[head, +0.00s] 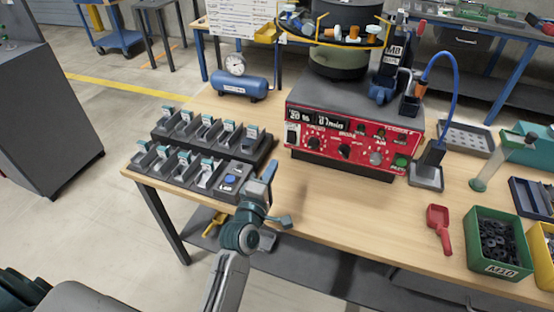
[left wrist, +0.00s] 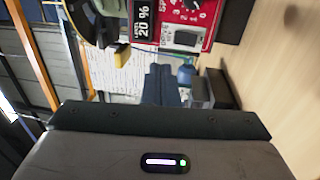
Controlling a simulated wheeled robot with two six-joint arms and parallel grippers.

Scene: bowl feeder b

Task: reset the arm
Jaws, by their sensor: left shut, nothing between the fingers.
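My left gripper (head: 268,174) is in the head view, at the front edge of the workbench, just right of the front row of small grey bins. Its fingers are shut with nothing between them, and it touches no part that I can make out. In the left wrist view, the dark gripper body fills the bottom, with a small lit indicator (left wrist: 165,162) on it. My right gripper is in neither view.
Two rows of grey bins (head: 205,130), a blue air tank (head: 240,86) and a red feeder control box (head: 347,135) stand on the workbench (head: 310,205). A red scoop (head: 439,227) and a green bin (head: 497,268) are at the right. The front middle is clear.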

